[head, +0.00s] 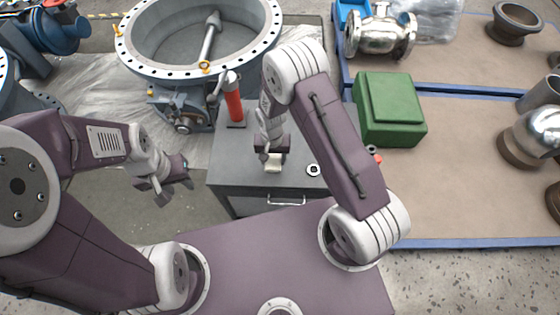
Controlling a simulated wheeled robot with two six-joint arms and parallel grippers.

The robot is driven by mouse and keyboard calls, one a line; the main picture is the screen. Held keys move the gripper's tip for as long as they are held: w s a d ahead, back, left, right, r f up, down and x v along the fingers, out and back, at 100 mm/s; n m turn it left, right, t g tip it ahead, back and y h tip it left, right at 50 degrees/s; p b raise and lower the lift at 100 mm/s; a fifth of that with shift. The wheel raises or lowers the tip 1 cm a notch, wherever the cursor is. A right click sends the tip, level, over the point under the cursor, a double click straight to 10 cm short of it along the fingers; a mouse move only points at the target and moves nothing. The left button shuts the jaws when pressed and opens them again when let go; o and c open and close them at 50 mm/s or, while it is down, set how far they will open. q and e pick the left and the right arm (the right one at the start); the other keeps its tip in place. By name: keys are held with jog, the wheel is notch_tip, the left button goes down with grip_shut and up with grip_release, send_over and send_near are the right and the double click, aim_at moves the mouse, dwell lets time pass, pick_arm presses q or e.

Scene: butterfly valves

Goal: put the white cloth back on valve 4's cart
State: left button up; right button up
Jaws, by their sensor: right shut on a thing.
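A small, pale cream-white cloth (273,164) is between the fingers of my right gripper (271,157). That gripper is shut on it and points down over the grey top of the cart (236,165). The cloth looks to be at or just above the cart top; whether it touches cannot be told. Its upper part is hidden by the fingers. My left gripper (171,187) is open and empty, out to the left of the cart over the floor. Which number the valve behind the cart has cannot be read.
A red cylinder (234,104) stands at the cart's back. A small black-and-white ring (313,170) lies on its right part. A large grey valve (190,73) is behind. A green box (389,108) and metal valve parts (381,36) are on brown mats at the right.

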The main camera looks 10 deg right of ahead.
aim_at(280, 156)
jog(key=d, duration=0.1)
jog(key=w+d+f, duration=0.1)
jog(key=d+f, duration=0.1)
jog(key=shift+w, duration=0.25)
jog(key=shift+a+f, duration=0.1)
jog(key=shift+f, duration=1.9)
jog(key=shift+f, duration=0.15)
jog(key=o, duration=1.3)
